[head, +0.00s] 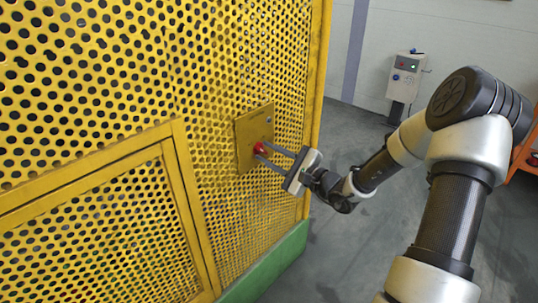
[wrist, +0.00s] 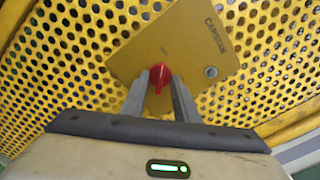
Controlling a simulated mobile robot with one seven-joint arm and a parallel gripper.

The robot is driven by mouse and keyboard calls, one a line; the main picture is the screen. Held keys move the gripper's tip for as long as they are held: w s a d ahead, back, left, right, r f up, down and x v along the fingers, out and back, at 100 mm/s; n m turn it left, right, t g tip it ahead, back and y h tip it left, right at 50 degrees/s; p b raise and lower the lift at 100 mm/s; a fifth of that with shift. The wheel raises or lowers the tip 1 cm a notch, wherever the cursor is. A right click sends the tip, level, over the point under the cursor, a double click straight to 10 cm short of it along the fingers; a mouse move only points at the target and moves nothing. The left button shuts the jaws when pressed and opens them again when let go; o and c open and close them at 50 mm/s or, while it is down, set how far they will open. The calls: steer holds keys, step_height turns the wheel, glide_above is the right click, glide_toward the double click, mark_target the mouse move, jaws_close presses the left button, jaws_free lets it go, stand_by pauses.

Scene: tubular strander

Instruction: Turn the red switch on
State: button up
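The red switch (head: 260,148) is a rotary knob on a yellow plate (head: 246,134) fixed to the perforated yellow guard. In the wrist view the red switch (wrist: 160,76) sits at the lower middle of the tilted plate (wrist: 185,45), with a pale line along the knob. My gripper (head: 268,154) reaches the plate from the right, and its fingertips are at the knob. In the wrist view my gripper (wrist: 160,88) has one finger on each side of the knob, with a gap between the fingers. I cannot tell whether they touch it.
The perforated yellow guard (head: 90,65) fills the left, with a framed panel (head: 110,235) below and a green base (head: 265,268) at the floor. A grey control box (head: 405,78) stands at the back right. The grey floor (head: 340,235) right of the guard is clear.

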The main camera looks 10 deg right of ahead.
jaws_close()
steer(key=shift+r+m+p, duration=0.1)
steer(key=shift+m+p, duration=0.2)
steer(key=shift+p, duration=0.2)
steer(key=m+p, duration=1.4)
steer(key=m, duration=0.3)
steer(key=shift+m, duration=0.3)
jaws_free()
